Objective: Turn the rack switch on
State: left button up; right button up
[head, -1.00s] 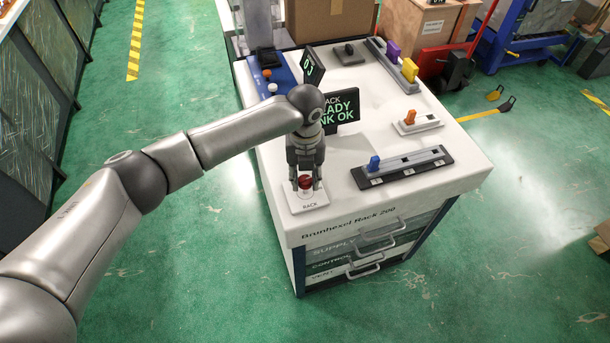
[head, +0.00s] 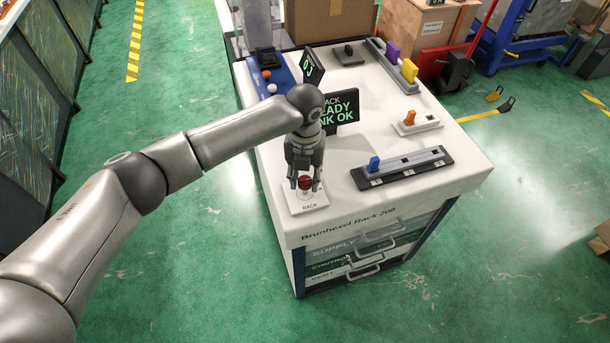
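The rack switch is a red knob (head: 305,183) on a white plate labelled RACK (head: 311,204), at the near left corner of the cabinet top. My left gripper (head: 304,186) points down over it, with one finger on each side of the knob. The fingers look spread, with the red knob showing between them; whether either one touches it is too small to tell. A dark display (head: 343,107) behind my wrist shows green text, partly hidden, ending in "OK". My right gripper is not in view.
On the white cabinet top (head: 345,217) are a slider bar with a blue handle (head: 374,163), an orange switch (head: 409,118), a purple handle (head: 392,51) and a yellow handle (head: 409,70). A second small display (head: 313,66) stands behind my wrist. Green floor is clear at left.

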aim_at(305, 179)
pick_arm(q)
jog(key=shift+o, duration=1.4)
notch_tip(305, 179, up, 12)
